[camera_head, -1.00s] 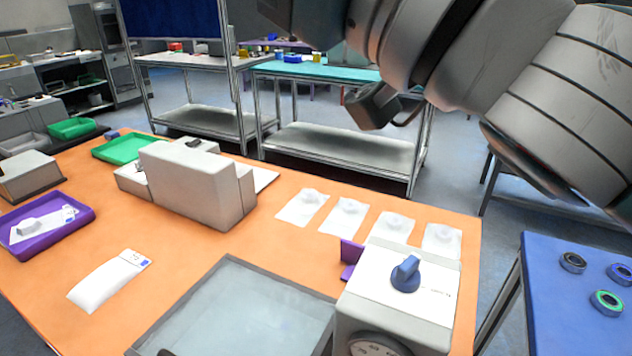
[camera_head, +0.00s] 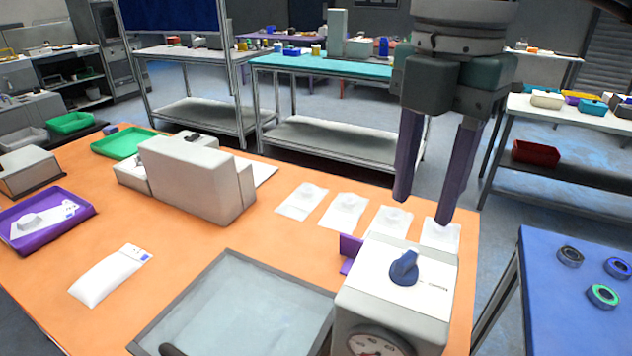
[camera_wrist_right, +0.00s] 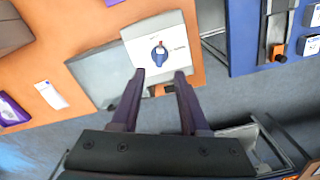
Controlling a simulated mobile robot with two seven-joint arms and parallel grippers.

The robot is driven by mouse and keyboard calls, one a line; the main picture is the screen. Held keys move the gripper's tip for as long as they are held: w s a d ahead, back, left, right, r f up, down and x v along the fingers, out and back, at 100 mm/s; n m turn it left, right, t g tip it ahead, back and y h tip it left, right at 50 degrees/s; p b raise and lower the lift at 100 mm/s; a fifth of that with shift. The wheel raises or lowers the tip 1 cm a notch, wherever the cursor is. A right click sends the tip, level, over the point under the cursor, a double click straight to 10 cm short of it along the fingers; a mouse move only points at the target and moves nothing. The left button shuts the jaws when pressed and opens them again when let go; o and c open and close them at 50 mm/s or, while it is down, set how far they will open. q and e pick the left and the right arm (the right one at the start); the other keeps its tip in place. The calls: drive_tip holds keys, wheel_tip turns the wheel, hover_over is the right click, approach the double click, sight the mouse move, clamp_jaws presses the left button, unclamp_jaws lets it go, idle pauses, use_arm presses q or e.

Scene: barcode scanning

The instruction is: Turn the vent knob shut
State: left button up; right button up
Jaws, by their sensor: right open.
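The blue vent knob (camera_head: 404,268) sits on the white top of a grey box (camera_head: 430,304) with a round gauge (camera_head: 374,346) on its front. My right gripper (camera_head: 422,210) points down with its purple fingers apart and empty, above and behind the knob in the head view. In the right wrist view the knob (camera_wrist_right: 159,51) lies just beyond and between the open fingertips (camera_wrist_right: 159,76), not touching them. My left gripper does not show.
A clear-lidded grey tray (camera_head: 240,310) lies left of the box. A purple piece (camera_head: 350,252) stands at the box's side. Several white packets (camera_head: 344,212) lie behind it. A blue table (camera_head: 560,310) with rings stands at the right.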

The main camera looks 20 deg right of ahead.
sight(408, 255)
wheel_tip(408, 255, down, 8)
drive_tip(key=shift+a+r+p, duration=0.1)
drive_tip(key=shift+p, duration=0.5)
clamp_jaws()
